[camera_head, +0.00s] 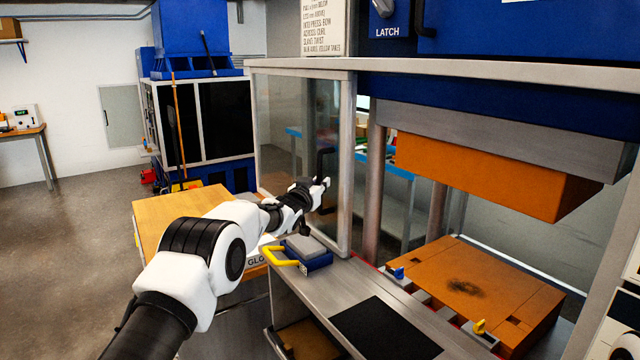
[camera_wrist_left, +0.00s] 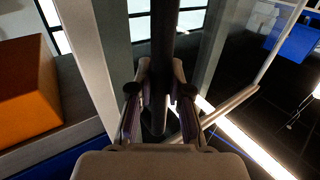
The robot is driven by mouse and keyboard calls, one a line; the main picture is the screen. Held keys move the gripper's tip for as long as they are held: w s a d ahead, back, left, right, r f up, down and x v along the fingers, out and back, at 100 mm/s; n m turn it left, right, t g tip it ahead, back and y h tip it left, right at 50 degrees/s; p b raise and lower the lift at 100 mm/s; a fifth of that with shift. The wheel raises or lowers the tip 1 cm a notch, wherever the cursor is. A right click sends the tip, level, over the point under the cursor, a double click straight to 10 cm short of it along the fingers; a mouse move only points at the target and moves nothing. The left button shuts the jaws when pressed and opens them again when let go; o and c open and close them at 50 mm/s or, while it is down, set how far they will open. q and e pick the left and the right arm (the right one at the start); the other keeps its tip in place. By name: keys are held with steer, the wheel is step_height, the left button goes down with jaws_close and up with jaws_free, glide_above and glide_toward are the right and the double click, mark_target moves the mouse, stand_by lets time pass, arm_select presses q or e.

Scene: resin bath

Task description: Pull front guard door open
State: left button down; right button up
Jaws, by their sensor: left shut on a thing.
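The front guard door (camera_head: 346,160) is a clear panel in a pale metal frame, at the middle of the head view. It stands at the left of the press, and the space to its right looks uncovered. A dark upright handle (camera_head: 326,163) is on the panel near its right frame bar. My left gripper (camera_head: 325,184) is at this handle and shut on it. In the left wrist view the dark handle bar (camera_wrist_left: 162,40) runs up between the two fingers (camera_wrist_left: 160,98).
An orange upper block (camera_head: 480,172) hangs above an orange lower block (camera_head: 460,290) inside the press. A blue box with a yellow handle (camera_head: 308,253) sits on the ledge below the door. A wooden-topped cart (camera_head: 180,208) stands left, behind my left arm. Open floor lies further left.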

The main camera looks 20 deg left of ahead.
arm_select(q)
steer(key=shift+w+a+f, duration=0.1)
steer(key=shift+a+f, duration=0.05)
steer(key=shift+a, duration=0.05)
steer(key=c, duration=1.1)
jaws_free()
steer(key=shift+a, duration=0.15)
steer(key=shift+s, duration=0.2)
steer(key=s+a, duration=0.1)
steer(key=s, duration=1)
steer(key=shift+s, duration=0.15)
arm_select(e)
steer(key=shift+w+a, duration=0.2)
steer(key=shift+a, duration=0.1)
arm_select(q)
steer(key=shift+a+f, duration=0.1)
steer(key=shift+f, duration=0.05)
arm_select(e)
steer(key=shift+s, duration=0.1)
